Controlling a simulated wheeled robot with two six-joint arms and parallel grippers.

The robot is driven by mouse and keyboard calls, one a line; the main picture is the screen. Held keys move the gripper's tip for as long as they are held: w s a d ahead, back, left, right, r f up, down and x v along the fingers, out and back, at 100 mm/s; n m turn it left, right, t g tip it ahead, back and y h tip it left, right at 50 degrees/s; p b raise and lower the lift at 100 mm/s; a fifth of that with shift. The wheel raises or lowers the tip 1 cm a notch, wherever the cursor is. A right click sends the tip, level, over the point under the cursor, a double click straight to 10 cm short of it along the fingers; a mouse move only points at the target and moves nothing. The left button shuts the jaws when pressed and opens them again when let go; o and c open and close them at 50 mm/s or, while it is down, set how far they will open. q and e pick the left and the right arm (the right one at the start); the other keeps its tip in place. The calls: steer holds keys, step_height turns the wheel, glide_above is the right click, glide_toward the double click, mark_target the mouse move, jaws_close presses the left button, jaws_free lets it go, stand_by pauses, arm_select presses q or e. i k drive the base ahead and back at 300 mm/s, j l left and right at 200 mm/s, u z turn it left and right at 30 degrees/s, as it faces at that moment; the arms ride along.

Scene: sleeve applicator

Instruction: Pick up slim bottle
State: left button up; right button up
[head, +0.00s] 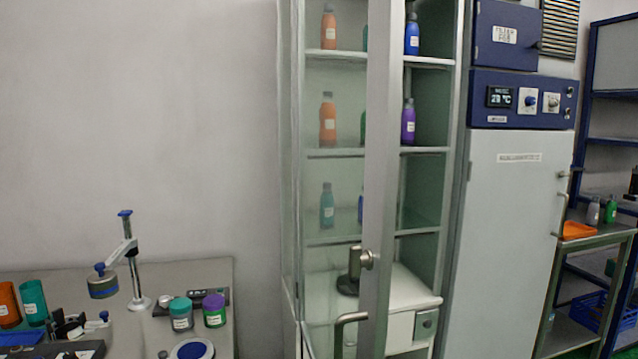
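Several slender capped bottles stand upright in a tall cabinet. An orange bottle (328,27) is on the top shelf, with a blue bottle (412,36) to its right. Another orange bottle (327,120) and a purple bottle (408,122) stand on the shelf below. A teal bottle (327,207) is on the lower shelf. More bottles are partly hidden behind the door frame. I cannot tell which is the slim bottle. I see neither gripper.
The cabinet's door frame (377,180) crosses in front of its shelves. A table (215,275) at lower left holds jars, cups, a stand (131,255) and dark tools. A white cooling unit (510,230) stands right of the cabinet, and an orange tray (578,230) is on a metal cart.

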mark_target(593, 210)
steer(key=i+l, duration=0.1)
steer(key=l, duration=0.35)
steer(key=i+l, duration=0.15)
steer(key=l, duration=0.25)
steer(key=i+l, duration=0.1)
steer(key=l, duration=0.35)
steer(key=i+l, duration=0.15)
steer(key=l, duration=0.3)
steer(key=i+l, duration=0.1)
steer(key=l, duration=0.3)
steer(key=i+l, duration=0.15)
steer(key=l, duration=0.3)
steer(key=i+l, duration=0.15)
steer(key=l, duration=0.2)
steer(key=i+l, duration=0.2)
steer(key=l, duration=0.15)
steer(key=i+l, duration=0.15)
steer(key=l, duration=0.25)
steer(key=i+l, duration=0.15)
steer(key=l, duration=0.2)
steer(key=i+l, duration=0.2)
steer(key=l, duration=0.15)
steer(key=i+l, duration=0.15)
steer(key=l, duration=0.2)
